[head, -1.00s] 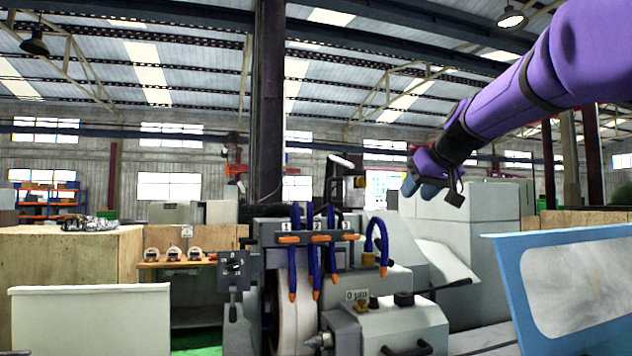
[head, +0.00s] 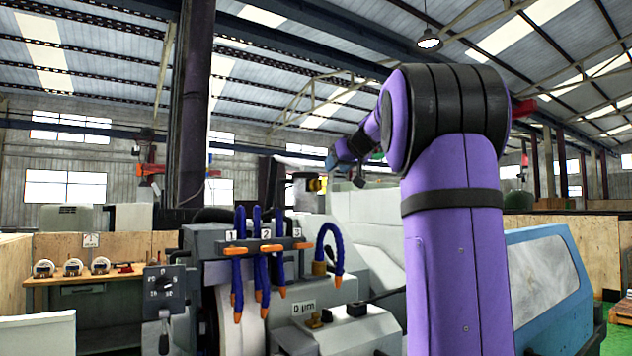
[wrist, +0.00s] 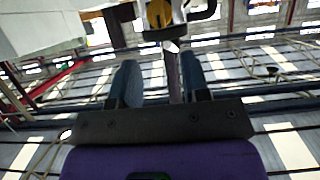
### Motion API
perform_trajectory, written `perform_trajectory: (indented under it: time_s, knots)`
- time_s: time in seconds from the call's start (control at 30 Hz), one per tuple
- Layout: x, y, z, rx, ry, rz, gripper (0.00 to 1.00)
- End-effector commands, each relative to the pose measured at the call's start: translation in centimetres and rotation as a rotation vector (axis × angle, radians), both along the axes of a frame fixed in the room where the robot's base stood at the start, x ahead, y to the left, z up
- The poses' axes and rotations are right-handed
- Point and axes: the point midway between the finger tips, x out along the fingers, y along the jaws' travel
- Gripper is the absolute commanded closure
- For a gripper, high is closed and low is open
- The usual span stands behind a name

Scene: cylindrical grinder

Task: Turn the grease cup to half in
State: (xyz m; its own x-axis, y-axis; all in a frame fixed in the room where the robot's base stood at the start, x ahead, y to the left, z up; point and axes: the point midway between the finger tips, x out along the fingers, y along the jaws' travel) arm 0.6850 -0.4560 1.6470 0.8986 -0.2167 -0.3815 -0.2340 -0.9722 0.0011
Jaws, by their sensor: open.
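My gripper (wrist: 160,78) is open and empty in the wrist view, its two blue-grey fingers apart. In the head view my gripper (head: 336,164) is small, beside the upper part of the grinder. A yellow round part on a dark mount (head: 317,184) is close to it there; it also shows at the top of the wrist view (wrist: 158,14), beyond the fingertips and apart from them. A brass fitting (head: 319,268) sits under a looped blue hose, and a small brass part (head: 314,320) sits lower. I cannot tell which of these is the grease cup.
Blue hoses with orange tips (head: 260,248) hang at the front of the grinder. A dial switch box (head: 164,293) is at its left. A pale machine body (head: 365,225) and a blue-framed guard (head: 545,285) stand to the right. A wooden bench (head: 85,274) holds gauges.

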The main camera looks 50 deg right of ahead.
Motion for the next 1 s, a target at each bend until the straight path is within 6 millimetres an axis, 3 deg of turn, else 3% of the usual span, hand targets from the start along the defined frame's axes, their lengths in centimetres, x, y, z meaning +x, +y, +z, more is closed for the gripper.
perform_trajectory:
  time_s: [0.3,0.5,0.97,1.0]
  knots:
    - [5.1,-1.2,-2.2,0.002,0.002,0.001,0.57]
    - [7.5,-1.7,-3.2,0.001,0.002,0.002,0.57]
    - [8.4,-2.0,-3.6,0.002,0.001,0.001,0.57]
    - [8.4,-2.0,-3.6,0.002,0.001,0.001,0.64]
